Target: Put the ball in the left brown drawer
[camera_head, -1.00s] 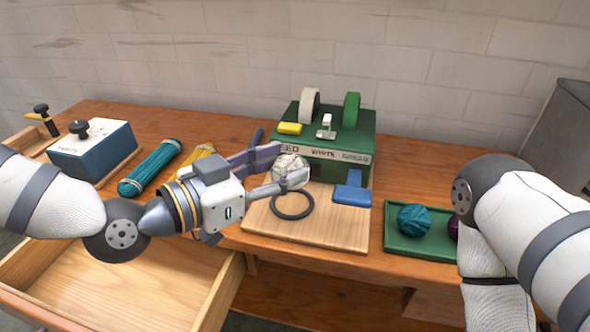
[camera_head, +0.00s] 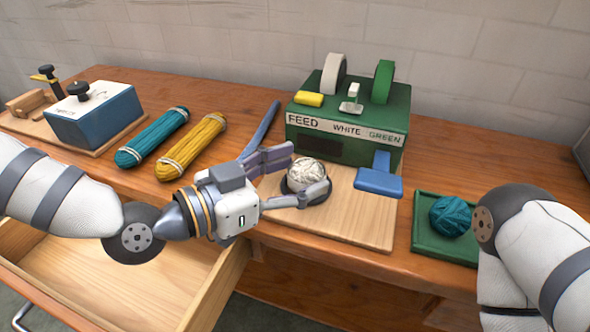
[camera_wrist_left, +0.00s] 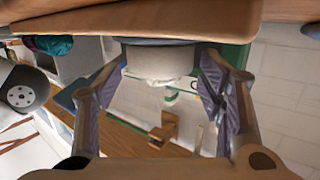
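The white wool ball (camera_head: 306,174) sits in a dark ring (camera_head: 296,196) on a light wooden board (camera_head: 360,225), in front of the green machine. My left gripper (camera_head: 303,171) reaches in from the left with its fingers spread around the ball. In the left wrist view the ball (camera_wrist_left: 160,62) lies between the fingertips, with gaps visible on both sides. The left brown drawer (camera_head: 110,275) is pulled open below the table's front edge, its visible floor empty; my left arm hides part of it. My right arm is at the right; its gripper is not seen.
The green machine (camera_head: 350,120) stands behind the board, a blue paddle (camera_head: 378,182) beside the ball. Teal (camera_head: 152,137) and yellow (camera_head: 190,148) skeins and a blue box (camera_head: 95,115) lie left. A green tray (camera_head: 428,235) holds a teal ball (camera_head: 450,216).

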